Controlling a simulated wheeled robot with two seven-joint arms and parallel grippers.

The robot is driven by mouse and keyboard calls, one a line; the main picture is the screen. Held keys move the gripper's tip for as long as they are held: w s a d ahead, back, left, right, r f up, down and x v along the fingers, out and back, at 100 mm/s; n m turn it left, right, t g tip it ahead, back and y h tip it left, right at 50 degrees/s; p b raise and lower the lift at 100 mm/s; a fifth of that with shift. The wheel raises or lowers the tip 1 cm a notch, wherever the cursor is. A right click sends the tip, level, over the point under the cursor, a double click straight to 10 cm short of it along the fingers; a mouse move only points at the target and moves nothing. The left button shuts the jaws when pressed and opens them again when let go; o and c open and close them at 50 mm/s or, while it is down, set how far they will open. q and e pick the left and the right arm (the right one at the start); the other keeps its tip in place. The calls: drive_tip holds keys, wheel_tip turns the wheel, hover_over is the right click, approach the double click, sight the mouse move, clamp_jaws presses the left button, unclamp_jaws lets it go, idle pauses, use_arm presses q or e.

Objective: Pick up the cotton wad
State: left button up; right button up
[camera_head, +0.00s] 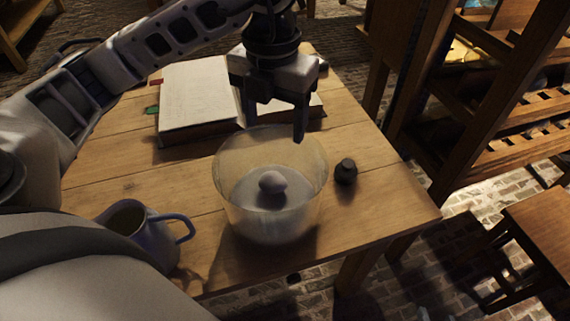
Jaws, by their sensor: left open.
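My left gripper (274,128) points down above the back of the jar. Its fingers are apart with nothing between them, and the fingertips are near the jar's far rim. I cannot tell whether they touch the rim. My right gripper is not in view.
A dark stopper-like object (346,172) stands right of the jar. A blue-grey jug (146,232) stands at the front left. An open book (198,98) lies behind the jar. The wooden table (380,215) has bare room at its right corner.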

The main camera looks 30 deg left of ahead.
use_arm(q)
hover_over(273, 177)
drive_tip(key=f, duration=0.8)
drive_tip(key=shift+s+d+f, duration=0.15)
drive_tip(key=shift+s+d, duration=0.05)
drive_tip(key=shift+w+a+f, duration=0.1)
drive_tip(key=shift+f, duration=1.4)
drive_tip(key=shift+w+a+f, duration=0.1)
drive_tip(key=shift+f, duration=1.4)
drive_tip(key=c, duration=1.1)
drive_tip(key=shift+r, duration=0.2)
drive_tip(key=shift+c, duration=0.2)
drive_tip(key=shift+r, duration=0.2)
wheel_tip(273, 177, up, 2)
drive_tip(key=shift+r, duration=0.15)
drive_tip(key=s+d+r, duration=0.7)
drive_tip(key=d+r, duration=0.3)
drive_tip(key=d, duration=0.2)
drive_tip(key=shift+p, duration=0.45)
